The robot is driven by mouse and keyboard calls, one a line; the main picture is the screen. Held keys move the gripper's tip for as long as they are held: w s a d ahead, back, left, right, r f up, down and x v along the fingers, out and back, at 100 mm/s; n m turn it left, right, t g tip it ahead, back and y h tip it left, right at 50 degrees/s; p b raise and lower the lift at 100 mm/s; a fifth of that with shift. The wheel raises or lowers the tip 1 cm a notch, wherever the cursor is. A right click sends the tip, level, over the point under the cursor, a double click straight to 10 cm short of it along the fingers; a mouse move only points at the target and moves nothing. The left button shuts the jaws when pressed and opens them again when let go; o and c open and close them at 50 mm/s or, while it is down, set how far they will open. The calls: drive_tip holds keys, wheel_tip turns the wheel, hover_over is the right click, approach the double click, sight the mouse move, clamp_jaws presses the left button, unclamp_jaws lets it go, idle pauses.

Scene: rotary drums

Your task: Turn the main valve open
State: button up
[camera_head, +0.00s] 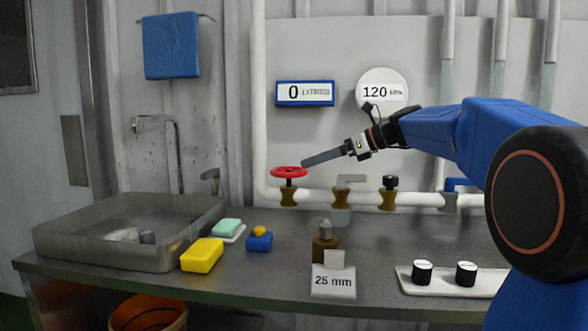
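The red handwheel valve (289,173) sits on a brass body on the white pipe along the back wall. It is probably the main valve, but I see no label on it. My gripper (307,162) reaches in from the right, with its long grey end pointing left and ending just right of and slightly above the wheel's rim. It appears close to the wheel; I cannot tell whether they touch. The grey end is seen edge-on, so I cannot tell whether it is two fingers together or apart.
A grey lever valve (350,180), a black-knob valve (390,183) and a blue lever (457,184) share the pipe. Displays read 0 litres (305,93) and 120 (382,91). A metal sink (75,250), sponges, a "25 mm" card (333,281) and a white tray (420,289) occupy the counter.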

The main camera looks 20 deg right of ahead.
sight(289, 169)
drive_tip(key=x, duration=0.9)
drive_tip(key=shift+w+a, duration=0.1)
drive_tip(key=shift+a, duration=0.1)
drive_tip(key=shift+c, duration=0.6)
drive_tip(key=c, duration=0.7)
